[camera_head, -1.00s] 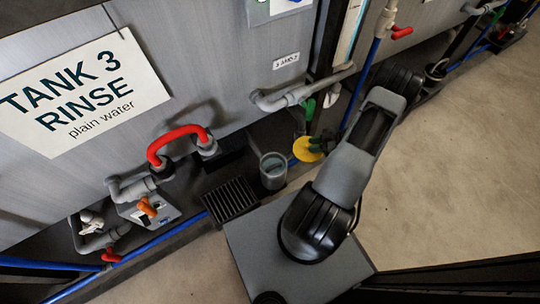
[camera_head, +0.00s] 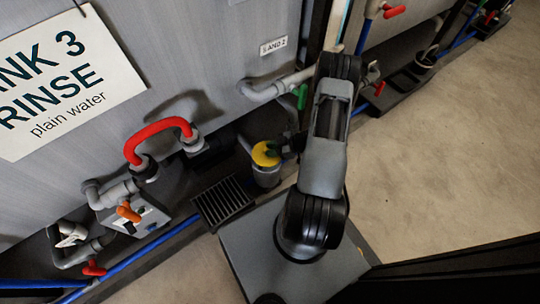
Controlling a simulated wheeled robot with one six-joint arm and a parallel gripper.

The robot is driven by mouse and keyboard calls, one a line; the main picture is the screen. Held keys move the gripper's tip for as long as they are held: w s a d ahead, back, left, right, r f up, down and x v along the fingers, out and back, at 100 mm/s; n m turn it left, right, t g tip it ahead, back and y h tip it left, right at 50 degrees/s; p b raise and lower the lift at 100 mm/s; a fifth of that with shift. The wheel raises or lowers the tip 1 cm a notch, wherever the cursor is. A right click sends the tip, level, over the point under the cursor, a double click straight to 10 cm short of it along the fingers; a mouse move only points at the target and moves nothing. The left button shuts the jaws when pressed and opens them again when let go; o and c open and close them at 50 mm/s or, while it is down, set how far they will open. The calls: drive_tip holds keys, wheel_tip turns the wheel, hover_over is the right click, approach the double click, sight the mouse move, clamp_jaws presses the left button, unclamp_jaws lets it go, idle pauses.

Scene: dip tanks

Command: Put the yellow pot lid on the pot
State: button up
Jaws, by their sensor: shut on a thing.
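The yellow pot lid (camera_head: 264,155) is at the grey pot's (camera_head: 267,178) top, over its opening. The pot stands upright on the low ledge, and its inside is mostly hidden by the lid. I cannot tell whether the lid rests on the rim or hangs just above it. My gripper (camera_head: 277,149) is shut on the lid from its right side. The fingertips are small and dark here, partly lost against the shadow.
A black slotted grate (camera_head: 224,202) lies left of the pot. A grey pipe (camera_head: 275,88) with a green handle (camera_head: 302,96) juts out behind. A red curved hose (camera_head: 157,133) and a tank wall stand at the left. Open floor (camera_head: 430,170) lies to the right.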

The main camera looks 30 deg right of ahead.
drive_tip(key=shift+w+a+f+b, duration=0.15)
drive_tip(key=shift+f+b, duration=0.3)
drive_tip(key=shift+f, duration=0.5)
drive_tip(key=shift+a+f+b, duration=0.15)
drive_tip(key=shift+f+b, duration=0.3)
drive_tip(key=shift+f, duration=0.5)
drive_tip(key=shift+f, duration=0.1)
drive_tip(key=shift+f, duration=0.2)
drive_tip(key=o, duration=0.9)
drive_tip(key=shift+r, duration=0.1)
drive_tip(key=shift+r, duration=0.3)
drive_tip(key=shift+p+v, duration=2.55)
drive_tip(key=shift+v, duration=3.4)
